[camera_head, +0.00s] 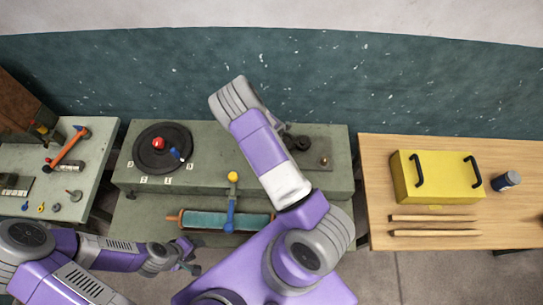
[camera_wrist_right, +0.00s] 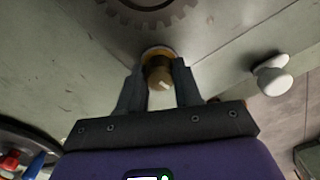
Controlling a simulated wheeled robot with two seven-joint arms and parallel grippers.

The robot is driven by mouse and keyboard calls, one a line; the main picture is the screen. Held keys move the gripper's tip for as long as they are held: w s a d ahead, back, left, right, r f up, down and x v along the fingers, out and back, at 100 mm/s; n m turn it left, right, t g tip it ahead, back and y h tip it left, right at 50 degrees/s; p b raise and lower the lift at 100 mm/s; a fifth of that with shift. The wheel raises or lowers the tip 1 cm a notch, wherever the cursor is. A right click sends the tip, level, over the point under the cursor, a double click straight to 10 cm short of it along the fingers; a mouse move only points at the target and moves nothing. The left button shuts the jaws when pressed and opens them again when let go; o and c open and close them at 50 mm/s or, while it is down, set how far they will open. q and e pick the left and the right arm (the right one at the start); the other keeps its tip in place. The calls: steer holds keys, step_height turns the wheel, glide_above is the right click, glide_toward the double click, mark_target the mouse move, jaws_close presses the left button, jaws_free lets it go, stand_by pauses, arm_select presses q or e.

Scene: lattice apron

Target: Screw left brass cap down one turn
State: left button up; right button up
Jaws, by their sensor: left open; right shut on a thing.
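The brass cap (camera_wrist_right: 158,76) sits on a yellowish ring on the grey-green bench top in the right wrist view. A pale mark shows on its end. My right gripper (camera_wrist_right: 160,84) is shut on it, one dark finger on each side. In the head view my right arm covers that spot, so the cap and the right fingertips are hidden there. My left gripper (camera_head: 188,262) is open and empty, low in front of the bench, away from the cap.
A dark gear (camera_wrist_right: 150,8) lies just beyond the cap, and a white knob (camera_wrist_right: 272,80) stands to its right. A yellow box (camera_head: 440,192) stands on the wooden table.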

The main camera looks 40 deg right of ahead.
steer(key=shift+m, duration=0.5)
steer(key=o, duration=1)
steer(key=shift+o, duration=0.2)
steer(key=shift+r, duration=0.1)
steer(key=shift+r, duration=3.7)
